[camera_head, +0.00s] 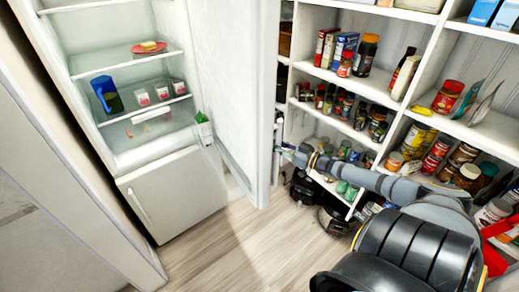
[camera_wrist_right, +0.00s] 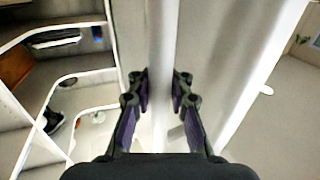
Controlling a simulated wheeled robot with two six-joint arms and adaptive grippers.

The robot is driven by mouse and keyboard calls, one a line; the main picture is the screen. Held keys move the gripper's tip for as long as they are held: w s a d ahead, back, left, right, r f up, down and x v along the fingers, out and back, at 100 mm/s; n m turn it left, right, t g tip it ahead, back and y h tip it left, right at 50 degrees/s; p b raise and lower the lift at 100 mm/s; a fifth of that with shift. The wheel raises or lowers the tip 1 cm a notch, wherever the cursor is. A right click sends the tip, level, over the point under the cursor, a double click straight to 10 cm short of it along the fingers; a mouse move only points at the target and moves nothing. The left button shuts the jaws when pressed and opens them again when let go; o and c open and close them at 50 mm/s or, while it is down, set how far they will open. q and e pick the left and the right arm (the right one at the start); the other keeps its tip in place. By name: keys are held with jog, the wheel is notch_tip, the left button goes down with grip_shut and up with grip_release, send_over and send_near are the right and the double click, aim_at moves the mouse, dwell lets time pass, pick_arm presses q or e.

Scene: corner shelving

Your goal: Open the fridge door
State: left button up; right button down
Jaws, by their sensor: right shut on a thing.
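The fridge (camera_head: 135,75) stands at the left in the head view, its upper compartment exposed. Its white door (camera_head: 232,85) is swung wide open to the right, standing beside the shelving. My right arm reaches in from the lower right to the door's outer side, with the right gripper (camera_head: 281,150) at the free edge. In the right wrist view, the right gripper (camera_wrist_right: 160,92) has its fingers on both sides of a pale vertical bar (camera_wrist_right: 161,35), seemingly the door handle, and is shut on it. My left gripper is not in view.
Corner shelving (camera_head: 400,115) with jars, cans and boxes stands close at the right, behind my arm. A blue pitcher (camera_head: 106,94) and a plate of food (camera_head: 148,47) sit inside the fridge. A lower drawer (camera_head: 175,195) is shut. The wooden floor (camera_head: 235,240) in front is clear.

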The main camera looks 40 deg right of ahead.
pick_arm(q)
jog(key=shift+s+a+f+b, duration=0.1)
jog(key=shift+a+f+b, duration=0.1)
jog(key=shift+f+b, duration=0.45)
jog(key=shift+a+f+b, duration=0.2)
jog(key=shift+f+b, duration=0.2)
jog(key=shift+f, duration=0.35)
pick_arm(e)
jog(key=shift+s+d+f, duration=0.1)
jog(key=shift+d+f, duration=0.05)
jog(key=shift+d, duration=1.3)
jog(key=shift+d+f, duration=0.15)
jog(key=shift+d, duration=1.3)
jog(key=c, duration=1.7)
grip_release()
jog(key=o, duration=0.5)
jog(key=shift+s+d+r, duration=0.15)
jog(key=shift+s+r, duration=0.2)
jog(key=shift+s, duration=0.2)
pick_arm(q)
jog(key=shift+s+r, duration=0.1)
pick_arm(e)
jog(key=shift+w, duration=0.35)
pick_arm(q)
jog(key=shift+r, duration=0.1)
pick_arm(e)
jog(key=shift+a, duration=0.25)
